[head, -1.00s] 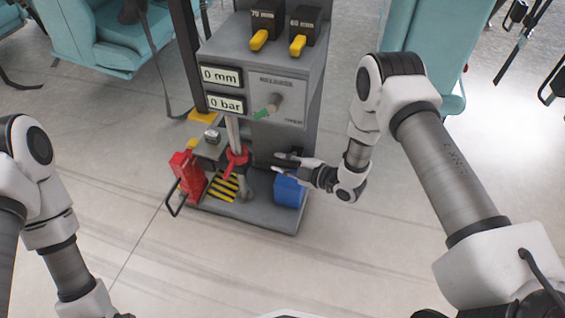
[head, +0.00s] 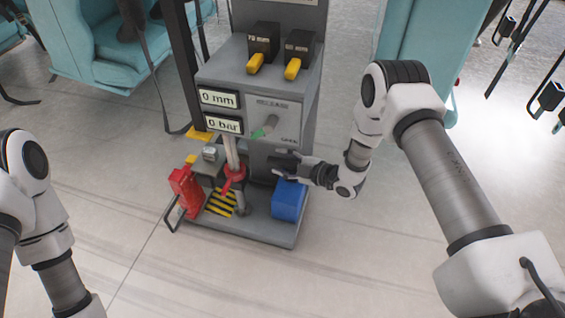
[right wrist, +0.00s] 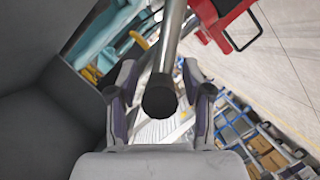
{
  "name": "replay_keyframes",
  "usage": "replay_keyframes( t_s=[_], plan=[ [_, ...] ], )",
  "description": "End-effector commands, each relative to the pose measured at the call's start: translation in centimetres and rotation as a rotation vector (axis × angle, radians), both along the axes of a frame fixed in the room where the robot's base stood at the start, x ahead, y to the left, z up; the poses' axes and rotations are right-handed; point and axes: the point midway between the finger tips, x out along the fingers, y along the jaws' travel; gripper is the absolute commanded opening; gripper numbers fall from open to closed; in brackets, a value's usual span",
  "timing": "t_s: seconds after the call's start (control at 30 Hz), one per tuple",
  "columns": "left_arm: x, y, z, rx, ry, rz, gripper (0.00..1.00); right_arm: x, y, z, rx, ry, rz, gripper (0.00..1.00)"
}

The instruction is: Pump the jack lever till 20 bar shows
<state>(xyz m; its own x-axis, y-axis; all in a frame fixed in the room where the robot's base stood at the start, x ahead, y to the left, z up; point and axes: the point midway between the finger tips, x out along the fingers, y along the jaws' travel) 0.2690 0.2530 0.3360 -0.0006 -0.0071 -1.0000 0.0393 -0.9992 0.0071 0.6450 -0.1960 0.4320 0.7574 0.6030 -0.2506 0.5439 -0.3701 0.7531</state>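The jack lever (head: 230,150) is a grey metal pole rising from the machine's base, with a red collar (head: 235,173) low on it. The bar display (head: 223,124) reads 0 bar, and the mm display (head: 219,98) above it reads 0 mm. My right gripper (head: 275,163) is to the right of the lever in the head view, in front of the machine's column. In the right wrist view a metal bar with a dark end (right wrist: 160,95) lies between the fingers of my right gripper (right wrist: 162,90), which are spread with gaps beside it. My left gripper is out of view.
A red block with a black handle (head: 186,193) stands left on the base. A blue box (head: 289,200) stands right, below my right gripper. A knob with a green pointer (head: 265,129) sits on the panel. Teal seats (head: 100,50) are behind; the floor in front is clear.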

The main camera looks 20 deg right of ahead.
Motion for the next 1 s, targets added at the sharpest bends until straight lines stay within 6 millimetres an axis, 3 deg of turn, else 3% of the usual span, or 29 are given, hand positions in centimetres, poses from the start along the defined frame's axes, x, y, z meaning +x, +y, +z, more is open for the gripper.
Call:
replay_keyframes(
  t_s=[0.27, 0.7, 1.0],
  plan=[
    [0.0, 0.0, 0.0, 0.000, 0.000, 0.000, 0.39, -0.9, -0.8, 0.2, 0.000, 0.003, -0.001, 0.50],
    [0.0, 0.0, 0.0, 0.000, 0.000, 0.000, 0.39, -8.3, -6.8, 2.8, 0.002, 0.002, -0.004, 0.50],
    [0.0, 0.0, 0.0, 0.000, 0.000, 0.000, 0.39, -9.1, -7.3, 3.0, 0.000, 0.001, 0.000, 0.50]
  ],
)
